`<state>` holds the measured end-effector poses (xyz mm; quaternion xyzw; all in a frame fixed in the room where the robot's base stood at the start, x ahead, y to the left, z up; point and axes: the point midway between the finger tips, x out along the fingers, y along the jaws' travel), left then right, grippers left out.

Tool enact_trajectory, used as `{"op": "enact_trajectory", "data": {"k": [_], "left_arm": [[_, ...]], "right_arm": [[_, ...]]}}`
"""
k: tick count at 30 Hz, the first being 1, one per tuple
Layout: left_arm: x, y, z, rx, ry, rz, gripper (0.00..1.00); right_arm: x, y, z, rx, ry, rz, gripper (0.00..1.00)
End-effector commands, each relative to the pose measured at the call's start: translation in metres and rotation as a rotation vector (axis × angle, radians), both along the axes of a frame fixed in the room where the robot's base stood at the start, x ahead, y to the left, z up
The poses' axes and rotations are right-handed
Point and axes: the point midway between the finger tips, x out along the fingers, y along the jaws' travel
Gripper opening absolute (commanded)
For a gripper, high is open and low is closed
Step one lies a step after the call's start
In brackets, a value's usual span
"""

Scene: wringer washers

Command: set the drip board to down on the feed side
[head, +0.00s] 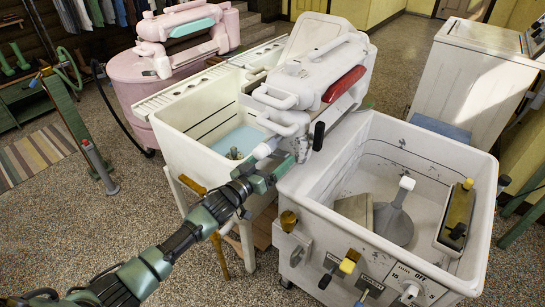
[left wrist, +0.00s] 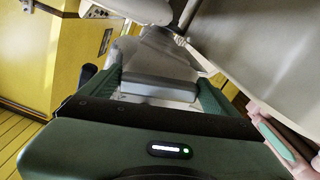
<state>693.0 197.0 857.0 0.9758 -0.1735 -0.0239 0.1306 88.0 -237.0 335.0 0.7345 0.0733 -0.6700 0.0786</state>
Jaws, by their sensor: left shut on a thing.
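The white wringer head (head: 318,78) sits above the washer, between the white tub with a paddle agitator (head: 392,220) and the white rinse tub (head: 172,148). My left gripper (head: 272,172) is at the wringer's near lower end. It is shut on a pale tab (head: 266,148), which also shows as a grey block between the green fingers in the left wrist view (left wrist: 158,86). I cannot tell whether this tab belongs to the drip board; the board's tilt is not clear. A red strip (head: 344,84) lies along the wringer's right side. My right gripper is not in view.
A black-gripped lever (head: 318,136) hangs just right of my left gripper. Knobs and levers (head: 347,267) line the washer's front. A pink washer (head: 140,88) stands at the back left. The speckled floor at the front left is mostly clear.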

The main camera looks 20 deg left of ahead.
Motion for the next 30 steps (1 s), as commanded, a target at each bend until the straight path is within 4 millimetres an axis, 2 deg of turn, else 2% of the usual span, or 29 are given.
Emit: {"op": "enact_trajectory", "data": {"k": [5,6,14,17,24,30], "left_arm": [[0.000,-0.001,-0.001,-0.018,0.006,0.000,0.18],[0.000,-0.001,-0.001,-0.018,0.006,0.000,0.99],[-0.001,0.000,-0.001,-0.013,0.004,0.000,1.00],[-0.007,0.003,-0.002,-0.013,0.006,0.001,1.00],[-0.045,0.016,-0.003,-0.013,0.007,-0.001,1.00],[-0.068,0.025,-0.002,-0.016,0.006,0.000,1.00]], "right_arm": [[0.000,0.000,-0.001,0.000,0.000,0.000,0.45],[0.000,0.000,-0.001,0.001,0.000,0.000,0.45],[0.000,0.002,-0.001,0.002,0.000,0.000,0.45],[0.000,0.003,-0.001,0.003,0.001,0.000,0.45],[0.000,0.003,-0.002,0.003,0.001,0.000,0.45],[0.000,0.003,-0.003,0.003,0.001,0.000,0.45]]}}
